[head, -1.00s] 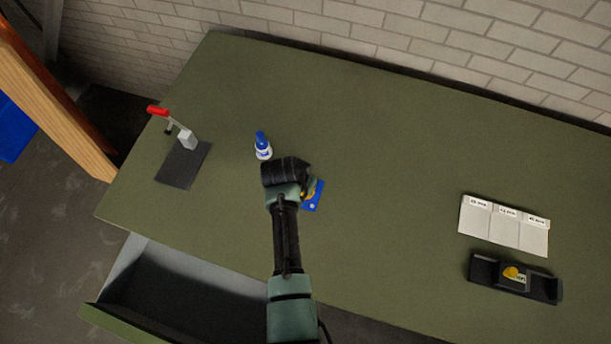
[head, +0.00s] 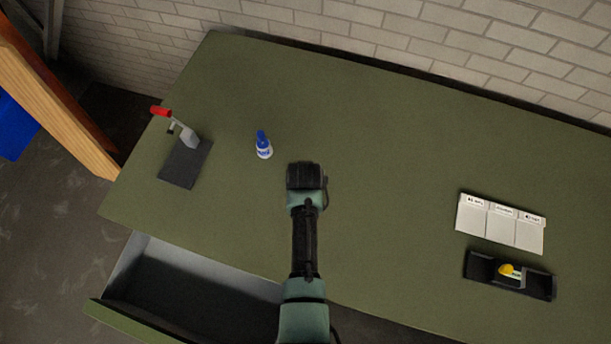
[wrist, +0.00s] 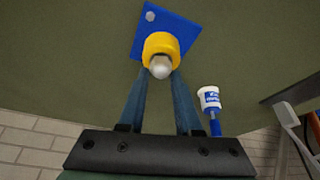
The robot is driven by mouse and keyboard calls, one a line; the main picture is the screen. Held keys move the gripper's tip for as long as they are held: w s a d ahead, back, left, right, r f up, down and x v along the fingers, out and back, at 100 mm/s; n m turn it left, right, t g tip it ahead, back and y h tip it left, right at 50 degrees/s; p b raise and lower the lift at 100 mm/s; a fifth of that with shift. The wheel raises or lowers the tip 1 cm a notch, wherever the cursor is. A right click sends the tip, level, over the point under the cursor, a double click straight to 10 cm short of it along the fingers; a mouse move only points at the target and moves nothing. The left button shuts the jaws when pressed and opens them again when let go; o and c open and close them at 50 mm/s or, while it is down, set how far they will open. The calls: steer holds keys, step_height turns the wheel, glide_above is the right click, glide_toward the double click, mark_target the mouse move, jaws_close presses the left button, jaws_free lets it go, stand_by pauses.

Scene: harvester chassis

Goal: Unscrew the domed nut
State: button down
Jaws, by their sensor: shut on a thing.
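In the wrist view a pale, rounded domed nut (wrist: 160,68) sits at the near end of a thick yellow piece (wrist: 161,44), against a blue plate (wrist: 170,22) with a pale round spot. My gripper (wrist: 161,71) has its two blue-grey fingers closed in on either side of the domed nut, close to the yellow piece. Its fingertips are partly hidden there. In the head view my gripper (head: 306,176) is over the middle of the green bench and hides the nut, yellow piece and plate.
Further left is a dark plate with a red-handled clamp (head: 186,137). At right lie a white labelled tray (head: 501,222) and a black holder with a yellow item (head: 511,274). An open drawer (head: 190,285) juts out at the front left.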

stand_by(0.3)
steer(key=n+y, duration=0.1)
steer(key=n, duration=0.4)
steer(key=shift+g+y+b, duration=0.3)
steer(key=shift+y+b, duration=0.05)
steer(key=shift+y, duration=0.05)
steer(key=shift+f+n+y+b, duration=0.1)
steer(key=shift+n+y+b, duration=0.4)
steer(key=shift+n, duration=0.7)
steer(key=shift+n+g+y+b, duration=0.3)
steer(key=shift+n+g+b, duration=0.4)
steer(key=shift+n, duration=0.8)
steer(key=shift+n+b, duration=0.5)
steer(key=shift+r+p, duration=1.1)
steer(key=shift+r, duration=0.15)
